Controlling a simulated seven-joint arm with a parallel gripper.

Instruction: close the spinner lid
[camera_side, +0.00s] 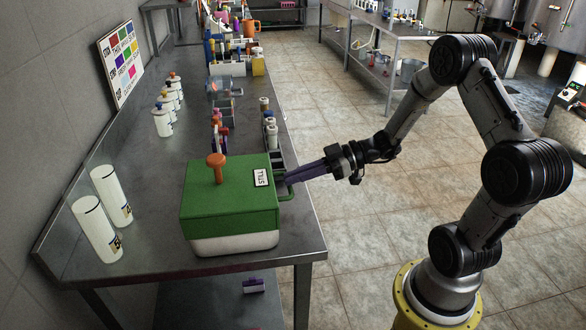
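The spinner appears to be the box with a green lid (222,215) over a white base (235,243), at the near end of the steel bench. The lid looks down over the base, but the rear edge is hidden, so a small gap there cannot be ruled out. An orange knob (217,164) stands on top beside a white label.
Two white cylinders (103,214) stand left of the box. Small white bottles (163,119) line the wall side. Racks and bottles (270,132) stand behind the box. The bench's right edge (308,205) is close below my gripper.

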